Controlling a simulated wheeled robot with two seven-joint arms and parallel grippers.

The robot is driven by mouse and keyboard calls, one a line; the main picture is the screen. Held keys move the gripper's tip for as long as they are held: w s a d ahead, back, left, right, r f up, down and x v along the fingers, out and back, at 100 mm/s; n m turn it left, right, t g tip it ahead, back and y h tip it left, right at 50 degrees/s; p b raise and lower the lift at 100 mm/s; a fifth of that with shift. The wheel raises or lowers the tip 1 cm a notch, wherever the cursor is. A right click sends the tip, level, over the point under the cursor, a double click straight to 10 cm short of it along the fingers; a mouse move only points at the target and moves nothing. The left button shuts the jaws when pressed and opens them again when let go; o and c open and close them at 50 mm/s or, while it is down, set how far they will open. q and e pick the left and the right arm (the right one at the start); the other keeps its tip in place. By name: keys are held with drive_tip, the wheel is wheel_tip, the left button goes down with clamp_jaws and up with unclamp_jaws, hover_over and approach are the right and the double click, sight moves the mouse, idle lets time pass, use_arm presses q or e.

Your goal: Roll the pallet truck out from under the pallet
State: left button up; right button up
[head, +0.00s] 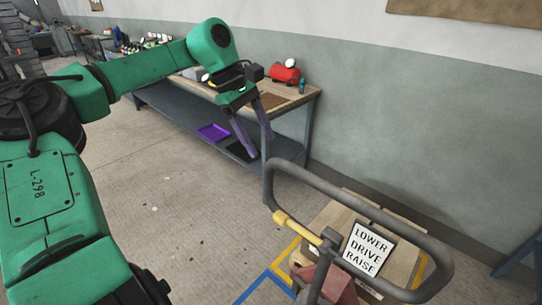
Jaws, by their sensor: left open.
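The pallet truck's grey loop handle (350,201) stands up at the lower right, with a yellow grip (297,228) on its left side. A sign (367,249) reading "LOWER DRIVE RAISE" shows inside the loop. A red part of the truck (335,284) shows low at the bottom edge. Pale wood, seemingly the pallet (403,264), shows behind the handle; the forks are hidden. My left gripper (259,145) is open and empty, its purple fingers pointing down, above and left of the handle in the picture and apart from it. My right gripper is not in view.
A workbench (292,101) with a red machine (286,74) and a purple tray (214,132) on its lower shelf stands by the wall. Blue (251,287) and yellow floor lines run beside the truck. Concrete floor (190,215) left of the truck is clear.

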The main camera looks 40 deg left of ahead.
sight(272, 160)
use_arm(q)
drive_tip(key=x, duration=0.4)
drive_tip(key=shift+w+d+f+p, duration=0.2)
drive_tip(key=shift+d+p, duration=0.1)
drive_tip(key=shift+p, duration=0.05)
drive_tip(key=p+x, duration=0.1)
drive_tip(key=x, duration=0.5)
drive_tip(key=shift+w, duration=0.25)
drive_tip(key=shift+f, duration=0.1)
clamp_jaws()
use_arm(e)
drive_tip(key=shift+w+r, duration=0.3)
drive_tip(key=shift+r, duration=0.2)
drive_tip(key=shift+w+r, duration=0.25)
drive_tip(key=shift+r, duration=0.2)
use_arm(q)
drive_tip(key=shift+w, duration=0.1)
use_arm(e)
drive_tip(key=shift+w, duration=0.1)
